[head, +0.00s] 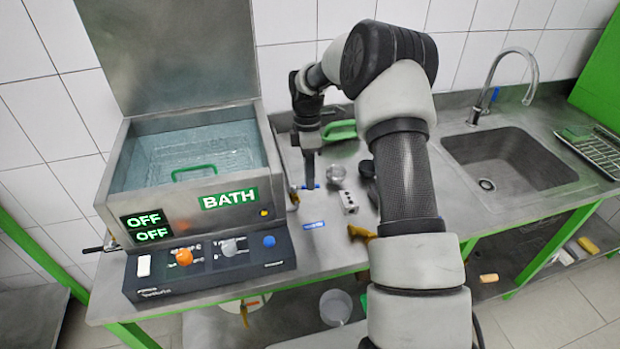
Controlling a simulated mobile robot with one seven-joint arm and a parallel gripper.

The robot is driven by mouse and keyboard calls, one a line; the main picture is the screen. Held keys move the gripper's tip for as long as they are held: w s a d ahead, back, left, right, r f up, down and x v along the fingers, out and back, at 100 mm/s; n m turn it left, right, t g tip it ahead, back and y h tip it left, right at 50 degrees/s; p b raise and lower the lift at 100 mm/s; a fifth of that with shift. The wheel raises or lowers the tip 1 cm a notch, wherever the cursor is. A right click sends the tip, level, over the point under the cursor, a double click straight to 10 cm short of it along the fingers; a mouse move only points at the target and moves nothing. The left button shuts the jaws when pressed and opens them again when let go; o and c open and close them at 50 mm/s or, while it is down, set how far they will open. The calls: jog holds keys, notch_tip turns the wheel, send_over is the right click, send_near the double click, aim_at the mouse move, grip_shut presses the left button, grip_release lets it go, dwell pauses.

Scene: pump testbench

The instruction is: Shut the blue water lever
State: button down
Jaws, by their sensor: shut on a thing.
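The blue water lever (316,186) shows as a small blue piece on the steel bench, just right of the bath unit. My gripper (309,184) points down at it, with its fingertips at the lever. The gripper is shut on the lever and hides its middle part. The lever's exact angle is too small to tell. A blue label (314,225) lies on the bench in front of it.
The bath unit (115,185) with its raised lid (165,50) stands at the left. A metal block (348,202) and a small round metal piece (336,174) sit right of the lever. A sink (510,165) with a tap (490,88) is at the right.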

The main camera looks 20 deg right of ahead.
jog(key=shift+w+n, duration=0.3)
jog(key=shift+n, duration=0.2)
jog(key=shift+r, duration=0.1)
jog(key=c, duration=1.8)
grip_release()
jog(key=w+r, duration=0.1)
jog(key=r, duration=0.4)
jog(key=w+r, duration=0.1)
jog(key=r, duration=0.5)
jog(key=w+r, duration=0.1)
jog(key=r, duration=0.5)
jog(key=shift+w+a, duration=0.1)
jog(key=shift+w, duration=0.1)
